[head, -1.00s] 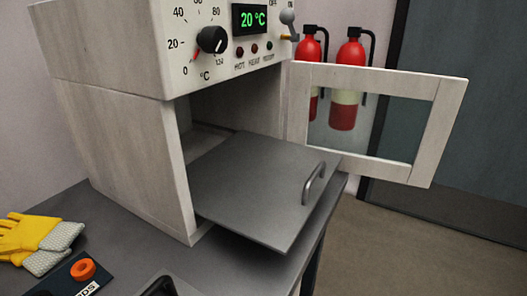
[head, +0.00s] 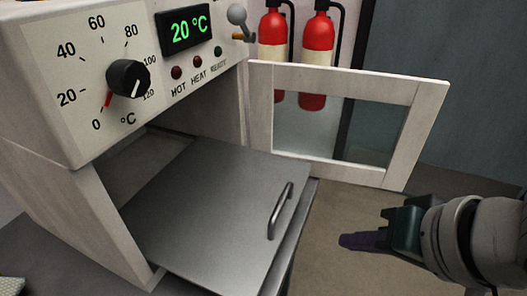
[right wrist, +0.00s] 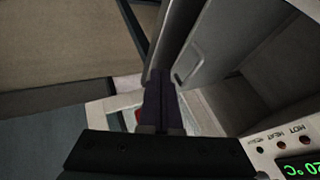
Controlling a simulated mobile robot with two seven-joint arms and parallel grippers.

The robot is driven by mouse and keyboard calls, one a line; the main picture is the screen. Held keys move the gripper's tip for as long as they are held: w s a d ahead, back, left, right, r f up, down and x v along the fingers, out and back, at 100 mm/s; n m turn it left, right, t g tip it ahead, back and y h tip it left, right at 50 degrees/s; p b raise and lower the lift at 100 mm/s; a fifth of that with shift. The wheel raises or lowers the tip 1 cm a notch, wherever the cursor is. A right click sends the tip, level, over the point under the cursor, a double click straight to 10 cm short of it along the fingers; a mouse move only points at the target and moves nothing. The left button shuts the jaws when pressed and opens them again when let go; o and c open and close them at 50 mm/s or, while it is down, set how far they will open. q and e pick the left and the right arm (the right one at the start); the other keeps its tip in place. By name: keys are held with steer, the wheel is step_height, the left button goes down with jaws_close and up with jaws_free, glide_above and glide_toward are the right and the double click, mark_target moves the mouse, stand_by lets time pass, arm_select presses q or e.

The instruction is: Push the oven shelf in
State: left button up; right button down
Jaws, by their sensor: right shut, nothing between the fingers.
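The oven shelf (head: 215,205) is a flat grey metal plate with a bar handle (head: 280,210) near its front edge. It sticks out of the open oven (head: 95,205), with its rear part inside the chamber. In the right wrist view the shelf (right wrist: 205,45) shows at the top, edge toward the gripper. My right gripper (head: 345,241) is shut and empty, to the right of the shelf and apart from the handle in the head view. Its dark fingers also show in the right wrist view (right wrist: 160,85). My left gripper is not in view.
The oven door (head: 400,140), with a glass pane, stands open at the right behind the shelf. Two red fire extinguishers (head: 316,60) are behind it. The control panel has a black knob (head: 128,78) and a display (head: 186,30) reading 20 °C. Open floor shows right of the shelf.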

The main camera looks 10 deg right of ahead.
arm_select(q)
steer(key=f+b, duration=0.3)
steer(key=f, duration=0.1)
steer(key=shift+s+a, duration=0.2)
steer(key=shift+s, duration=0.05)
arm_select(e)
steer(key=w+a+f, duration=0.5)
steer(key=w+f, duration=0.2)
steer(key=shift+f, duration=0.15)
steer(key=shift+a, duration=0.15)
